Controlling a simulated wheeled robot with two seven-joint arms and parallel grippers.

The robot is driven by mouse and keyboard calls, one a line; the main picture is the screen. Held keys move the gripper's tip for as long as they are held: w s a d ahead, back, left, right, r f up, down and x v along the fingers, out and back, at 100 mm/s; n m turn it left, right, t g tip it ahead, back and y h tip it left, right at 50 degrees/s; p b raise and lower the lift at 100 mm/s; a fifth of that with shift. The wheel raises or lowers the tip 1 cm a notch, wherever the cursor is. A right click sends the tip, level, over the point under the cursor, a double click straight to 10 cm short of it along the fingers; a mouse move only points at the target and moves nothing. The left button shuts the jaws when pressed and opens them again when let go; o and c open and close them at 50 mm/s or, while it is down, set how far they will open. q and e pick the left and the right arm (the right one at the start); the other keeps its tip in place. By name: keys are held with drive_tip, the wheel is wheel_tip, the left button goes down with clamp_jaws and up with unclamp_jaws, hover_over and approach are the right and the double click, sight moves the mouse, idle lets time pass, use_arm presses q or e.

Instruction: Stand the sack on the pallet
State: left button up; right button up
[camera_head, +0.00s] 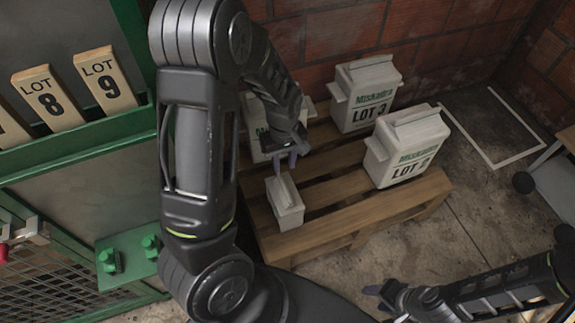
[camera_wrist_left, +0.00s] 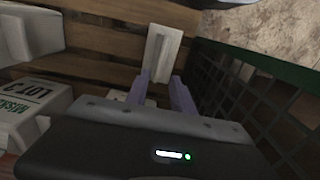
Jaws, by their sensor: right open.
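My right gripper (camera_head: 378,292) is open, low at the bottom right, away from the pallet.
Sacks marked LOT 3 (camera_head: 363,95) and LOT 2 (camera_head: 407,148) stand on the pallet. Another sack (camera_head: 260,142) behind my left gripper is partly hidden. A green rack (camera_head: 100,155) with LOT 8 and LOT 9 plates stands at left. A brick wall (camera_head: 330,35) backs the pallet.

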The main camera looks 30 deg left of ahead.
use_arm(q)
drive_tip(key=s+d+f+m+h, duration=0.2)
drive_tip(key=s+d+f+m, duration=0.2)
drive_tip(key=d, duration=0.8)
drive_tip(key=s+d+f+m+h, duration=0.2)
drive_tip(key=s+d+f+m, duration=0.3)
drive_tip(key=s+d+f, duration=0.4)
drive_tip(key=s+d, duration=0.1)
drive_tip(key=d, duration=0.2)
drive_tip(key=shift+s+f+t, duration=0.15)
drive_tip(key=shift+f+t, duration=0.15)
drive_tip(key=shift+t, duration=0.1)
